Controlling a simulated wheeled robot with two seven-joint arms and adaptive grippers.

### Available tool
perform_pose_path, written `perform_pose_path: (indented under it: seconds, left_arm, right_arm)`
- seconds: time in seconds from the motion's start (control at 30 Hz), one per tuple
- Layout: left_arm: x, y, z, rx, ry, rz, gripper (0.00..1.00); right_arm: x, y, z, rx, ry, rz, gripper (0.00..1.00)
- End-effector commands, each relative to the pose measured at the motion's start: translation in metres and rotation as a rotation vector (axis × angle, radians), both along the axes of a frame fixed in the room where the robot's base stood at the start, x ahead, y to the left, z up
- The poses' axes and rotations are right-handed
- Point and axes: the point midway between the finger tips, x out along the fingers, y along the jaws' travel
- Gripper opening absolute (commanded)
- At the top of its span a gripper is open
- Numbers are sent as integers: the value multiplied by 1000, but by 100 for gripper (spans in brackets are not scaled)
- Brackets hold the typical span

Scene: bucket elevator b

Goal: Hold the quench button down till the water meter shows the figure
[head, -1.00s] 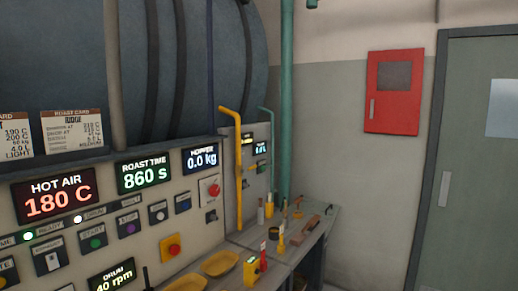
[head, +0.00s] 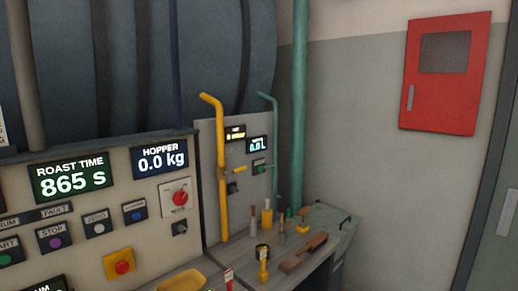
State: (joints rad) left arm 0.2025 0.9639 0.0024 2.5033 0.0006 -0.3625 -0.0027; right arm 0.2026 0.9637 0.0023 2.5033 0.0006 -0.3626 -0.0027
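A small display with cyan figures (head: 257,143) sits on the narrow grey panel between the yellow and green pipes. It seems to be the water meter and reads about 0.0 L, though its heading is too small to read. A green button (head: 258,168) on a dark plate sits just below it. It may be the quench button, but its label is not legible. Neither of my grippers is in the head view, and nothing is touching the button.
A yellow pipe (head: 222,180) stands in front of the panel's left side, with a green pipe (head: 276,150) at its right edge. The bench (head: 310,262) below holds several brushes and tools. A red emergency button (head: 122,267) and red knob (head: 180,198) are at left.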

Motion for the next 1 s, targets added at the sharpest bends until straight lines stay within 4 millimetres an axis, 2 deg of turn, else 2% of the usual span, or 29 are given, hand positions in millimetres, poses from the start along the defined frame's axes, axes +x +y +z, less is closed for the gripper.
perform_pose_path:
  seconds: [0.2,0.27,0.53,0.57,1.0]
  left_arm:
    - [0,0,0,0,0,1,0]
    - [0,0,0,0,0,1,0]
    - [0,0,0,0,0,0,0]
    - [0,0,0,0,0,0,0]
    - [0,0,0,0,0,0,0]
  right_arm:
    - [-1,0,0,0,2,1,93]
    - [-1,0,0,0,1,0,79]
    - [0,0,0,0,1,0,3]
    - [0,0,0,0,1,0,0]
    - [0,0,0,0,0,0,0]
